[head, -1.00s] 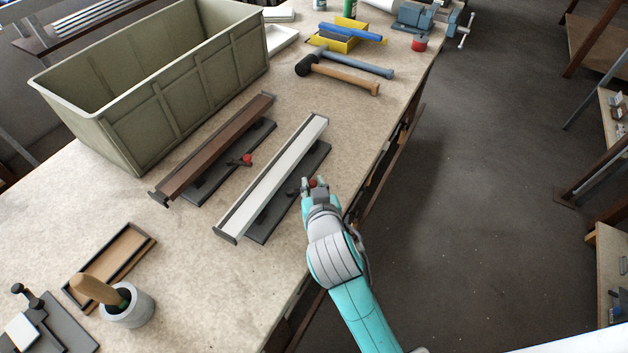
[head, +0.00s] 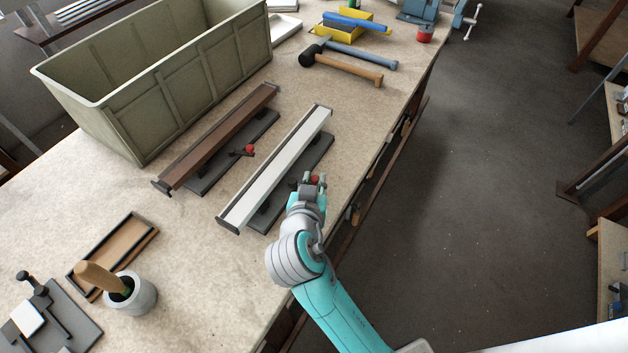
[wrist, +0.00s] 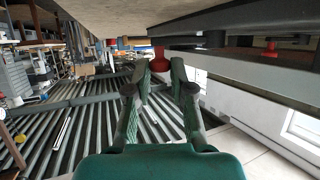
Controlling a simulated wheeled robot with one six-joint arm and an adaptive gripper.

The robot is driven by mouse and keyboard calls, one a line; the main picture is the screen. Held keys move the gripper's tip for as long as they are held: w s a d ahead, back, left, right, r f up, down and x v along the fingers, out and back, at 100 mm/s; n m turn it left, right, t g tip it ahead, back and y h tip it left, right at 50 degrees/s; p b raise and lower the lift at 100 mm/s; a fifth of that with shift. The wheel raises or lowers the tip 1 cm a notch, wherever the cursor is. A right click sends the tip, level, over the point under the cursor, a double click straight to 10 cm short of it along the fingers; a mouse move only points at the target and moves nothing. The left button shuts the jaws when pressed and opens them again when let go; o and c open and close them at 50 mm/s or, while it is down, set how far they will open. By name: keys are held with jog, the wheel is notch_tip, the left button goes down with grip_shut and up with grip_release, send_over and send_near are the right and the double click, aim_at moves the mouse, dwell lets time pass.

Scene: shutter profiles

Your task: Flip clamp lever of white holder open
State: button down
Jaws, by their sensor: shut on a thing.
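The white holder is a long white profile (head: 278,168) in a dark channel on a dark base plate (head: 318,158), lying along the bench. Its clamp lever ends in a red knob (head: 315,180) on the bench-edge side. My gripper (head: 311,184) is at this knob. In the wrist view my gripper (wrist: 160,72) has its fingertips on either side of the red knob (wrist: 160,64), shut on it. The lever's pivot is mostly hidden by the gripper in the head view, so its exact angle is hard to tell.
A brown profile holder (head: 215,140) with its own red-knobbed lever (head: 249,149) lies to the left. A large green crate (head: 150,90) stands behind it. A mallet (head: 345,68), a small tray (head: 112,255) and a grey pot (head: 132,296) are also on the bench (head: 190,245).

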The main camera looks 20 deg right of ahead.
jog(key=c, duration=1.1)
grip_release()
jog(key=shift+s+a, duration=0.1)
jog(key=v, duration=1.1)
jog(key=shift+s+a+r, duration=0.15)
jog(key=shift+s, duration=0.2)
